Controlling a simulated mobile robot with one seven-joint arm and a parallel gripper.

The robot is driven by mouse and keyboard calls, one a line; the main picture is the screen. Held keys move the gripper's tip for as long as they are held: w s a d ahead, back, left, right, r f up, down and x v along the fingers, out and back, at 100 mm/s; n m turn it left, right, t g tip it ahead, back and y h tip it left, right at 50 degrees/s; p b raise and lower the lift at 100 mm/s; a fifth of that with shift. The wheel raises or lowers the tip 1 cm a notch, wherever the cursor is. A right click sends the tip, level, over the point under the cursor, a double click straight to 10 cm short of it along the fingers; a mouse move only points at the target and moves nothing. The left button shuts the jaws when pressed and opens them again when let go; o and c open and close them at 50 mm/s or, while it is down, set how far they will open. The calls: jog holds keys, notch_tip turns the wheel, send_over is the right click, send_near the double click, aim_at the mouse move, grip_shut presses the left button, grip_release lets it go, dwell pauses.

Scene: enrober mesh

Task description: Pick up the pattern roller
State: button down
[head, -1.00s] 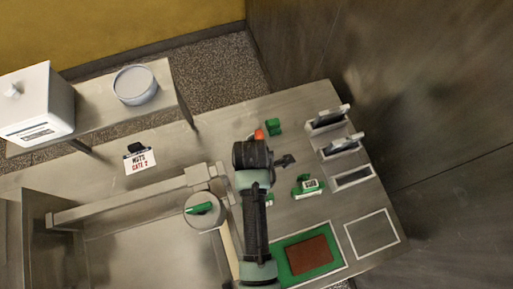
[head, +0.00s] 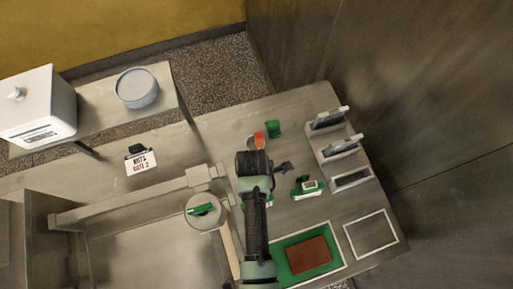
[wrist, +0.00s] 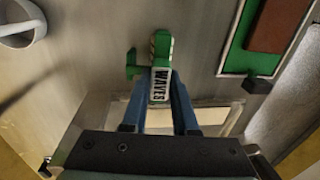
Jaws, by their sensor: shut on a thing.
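The pattern roller (wrist: 160,84), with green parts and a white label reading WAVES, shows in the middle of the wrist view. My gripper (wrist: 161,92) has its two blue fingers shut on it, one on each side of the label. In the head view my arm covers most of the roller and the fingertips. Only small green bits show beside the arm there. I cannot tell whether the roller touches the steel table. A second green piece with a white label (head: 308,187) stands on the table right of my arm; its label is too small to read.
A brown slab (head: 309,254) lies on a green mat (head: 280,251) at the front. A slotted metal rack (head: 318,143) stands at the right, near an empty outlined square (head: 371,235). A round pot with a green handle (head: 203,210) is left of my arm. An orange-red item (head: 260,138) stands behind.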

jog(key=shift+r, duration=0.15)
notch_tip(320, 180, up, 10)
jog(key=shift+f+b, duration=0.1)
jog(key=shift+b, duration=0.5)
